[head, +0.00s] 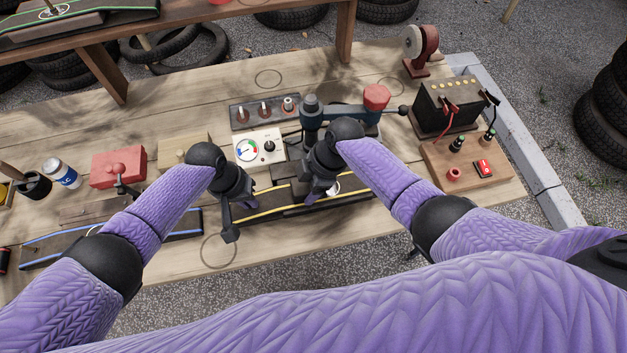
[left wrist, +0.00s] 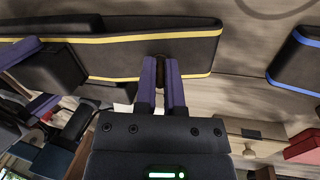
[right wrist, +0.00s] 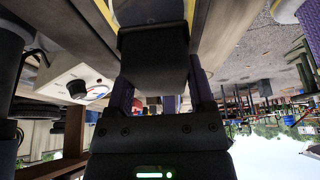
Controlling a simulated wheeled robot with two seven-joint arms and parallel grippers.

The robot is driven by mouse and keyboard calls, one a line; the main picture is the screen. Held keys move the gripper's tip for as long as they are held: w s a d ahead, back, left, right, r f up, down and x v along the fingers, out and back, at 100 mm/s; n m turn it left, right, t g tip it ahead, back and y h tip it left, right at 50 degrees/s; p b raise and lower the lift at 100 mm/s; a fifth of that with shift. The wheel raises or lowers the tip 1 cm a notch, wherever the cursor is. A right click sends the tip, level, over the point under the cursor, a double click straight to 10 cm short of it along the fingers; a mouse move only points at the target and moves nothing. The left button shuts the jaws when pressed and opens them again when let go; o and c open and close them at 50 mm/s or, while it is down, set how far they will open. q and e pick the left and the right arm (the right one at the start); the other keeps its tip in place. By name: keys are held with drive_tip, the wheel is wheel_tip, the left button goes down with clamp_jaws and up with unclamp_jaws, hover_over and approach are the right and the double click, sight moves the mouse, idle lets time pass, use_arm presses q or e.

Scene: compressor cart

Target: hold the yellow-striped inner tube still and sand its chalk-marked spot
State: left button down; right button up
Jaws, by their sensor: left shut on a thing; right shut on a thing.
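The yellow-striped inner tube (head: 270,205) lies flat along the bench's near side, a black band with yellow edges. It also crosses the left wrist view (left wrist: 140,50). My left gripper (head: 247,203) is shut on the tube near its left end; its fingers (left wrist: 161,78) pinch the yellow-striped edge. My right gripper (head: 312,190) is shut on a dark sanding block (right wrist: 153,55), which also shows over the tube in the left wrist view (left wrist: 52,70). Whether the block touches the tube is unclear. A bit of white shows beside the right gripper; the chalk mark is otherwise hidden.
A white gauge box (head: 258,147) and a blue-grey clamp-like tool (head: 345,113) stand just behind the tube. A blue-striped tube (head: 60,245) lies at left. A battery (head: 445,107) and a switch board (head: 468,165) stand at right.

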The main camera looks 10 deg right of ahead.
sight(337, 185)
drive_tip(key=shift+d, duration=3.85)
wheel_tip(337, 185, up, 7)
drive_tip(key=shift+r, duration=0.1)
use_arm(q)
drive_tip(key=c, duration=0.7)
unclamp_jaws()
drive_tip(key=shift+o, duration=0.2)
drive_tip(key=shift+r, duration=0.1)
